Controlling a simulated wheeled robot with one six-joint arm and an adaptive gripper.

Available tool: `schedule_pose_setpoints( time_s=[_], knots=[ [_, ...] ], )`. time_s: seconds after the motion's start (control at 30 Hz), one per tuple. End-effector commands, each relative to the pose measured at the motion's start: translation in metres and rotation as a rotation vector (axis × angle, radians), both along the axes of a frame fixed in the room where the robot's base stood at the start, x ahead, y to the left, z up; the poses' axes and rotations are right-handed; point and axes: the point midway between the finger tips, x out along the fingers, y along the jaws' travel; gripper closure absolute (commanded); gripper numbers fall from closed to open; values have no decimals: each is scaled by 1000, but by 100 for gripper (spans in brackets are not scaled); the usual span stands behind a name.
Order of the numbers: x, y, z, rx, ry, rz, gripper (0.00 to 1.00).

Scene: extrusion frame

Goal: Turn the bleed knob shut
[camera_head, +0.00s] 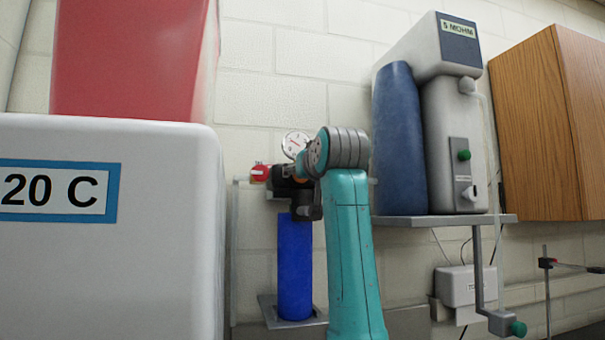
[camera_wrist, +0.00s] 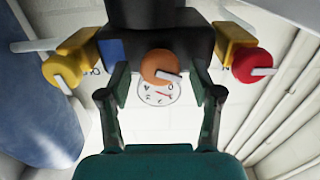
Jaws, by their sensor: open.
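In the wrist view, a dark valve block carries three round knobs, each with a pale bar: a yellow-orange knob (camera_wrist: 61,71) on the left, an orange knob (camera_wrist: 160,66) in the middle and a red knob (camera_wrist: 250,64) on the right. No label readable here tells which one is the bleed knob. My gripper (camera_wrist: 167,87) is open, its two dark fingers on either side of the middle orange knob with a gap at each side. The red knob (camera_head: 260,172) also shows in the head view, where my wrist hides most of the block.
A white-faced gauge (camera_wrist: 159,91) sits behind the middle knob. A blue cylinder (camera_head: 295,268) stands under the block on a metal shelf. To the right are a water purifier (camera_head: 455,130) and a wooden cabinet (camera_head: 560,120). A large white box (camera_head: 110,260) fills the left front.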

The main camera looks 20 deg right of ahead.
Motion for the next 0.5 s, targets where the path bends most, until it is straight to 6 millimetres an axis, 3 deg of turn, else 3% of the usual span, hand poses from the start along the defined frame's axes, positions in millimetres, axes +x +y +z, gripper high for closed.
schedule_pose_setpoints(
  time_s=[0.37, 0.5],
  knots=[
    [5, 0, 0, 0, -1, 0, 38],
    [5, 0, 0, 0, 0, 0, 73]
  ],
)
